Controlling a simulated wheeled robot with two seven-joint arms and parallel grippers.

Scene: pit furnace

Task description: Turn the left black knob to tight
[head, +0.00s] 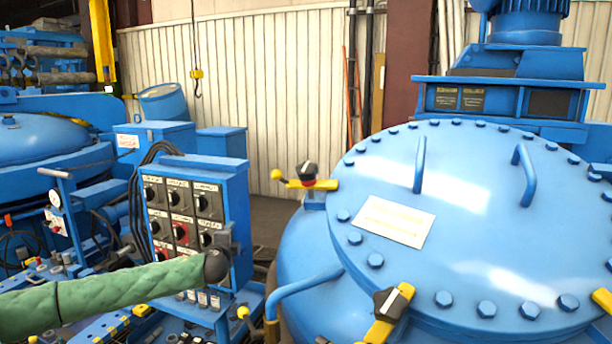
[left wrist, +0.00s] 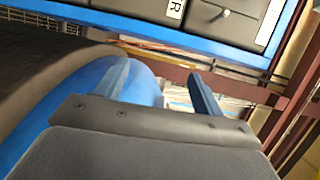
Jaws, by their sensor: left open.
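Two black knobs sit on yellow clamps at the big blue lid (head: 470,220) in the head view. The one farther left and back (head: 307,170) is on a yellow bar with a red part below it. The other (head: 388,303) is at the front edge. My left gripper (left wrist: 160,85) is open in the left wrist view, with two blue-grey fingers apart and nothing seen between them. In the head view my green-sleeved left arm ends in front of the control panel (head: 240,215), left of both knobs; its fingers are not clearly visible there.
The control panel carries several dark switches and hanging black cables (head: 140,195). Its blue frame edge (left wrist: 110,22) runs across the top of the left wrist view. A bent blue pipe (head: 300,283) stands between panel and lid. Lid handles (head: 420,165) and bolts stick up.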

